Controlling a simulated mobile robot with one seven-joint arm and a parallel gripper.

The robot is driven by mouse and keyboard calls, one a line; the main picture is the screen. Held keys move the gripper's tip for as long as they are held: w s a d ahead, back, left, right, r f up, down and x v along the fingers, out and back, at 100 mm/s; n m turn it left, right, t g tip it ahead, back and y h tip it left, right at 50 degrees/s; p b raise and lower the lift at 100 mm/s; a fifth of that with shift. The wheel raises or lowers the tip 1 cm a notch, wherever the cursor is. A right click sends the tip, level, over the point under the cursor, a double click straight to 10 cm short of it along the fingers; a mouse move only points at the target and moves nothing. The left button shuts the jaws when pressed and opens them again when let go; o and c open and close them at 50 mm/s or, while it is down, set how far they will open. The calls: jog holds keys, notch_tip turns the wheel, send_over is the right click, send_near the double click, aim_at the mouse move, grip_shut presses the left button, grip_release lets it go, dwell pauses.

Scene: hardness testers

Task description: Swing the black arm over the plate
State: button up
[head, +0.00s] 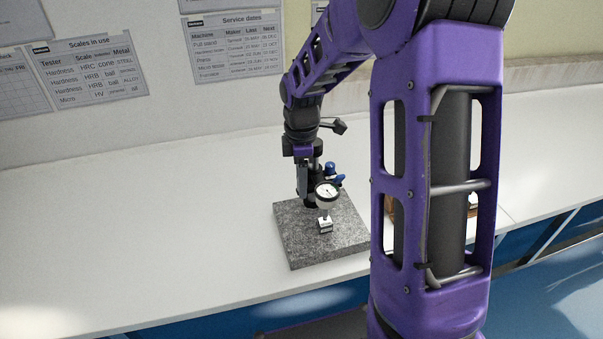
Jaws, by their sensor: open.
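A speckled grey granite plate (290,235) lies on the white bench. A round white-faced dial gauge (327,193) hangs above it, over a small light block (325,226) on the plate. A stand with blue knobs (332,170) rises just behind the dial. The black arm that carries the dial is mostly hidden behind my gripper and the dial, so its exact direction is hard to tell. My gripper (304,184) points down at the stand, just left of the dial and blue knobs. It is open; I cannot tell whether it touches the black arm.
My purple arm covers the right middle of the view and hides part of the bench. A brownish object (389,205) shows partly behind it, right of the plate. The bench (130,220) left of the plate is clear. Paper charts (237,45) hang on the wall.

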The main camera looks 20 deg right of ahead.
notch_tip(320, 180, up, 17)
jog(key=shift+r, duration=0.2)
jog(key=shift+a, duration=0.1)
dwell(0.4)
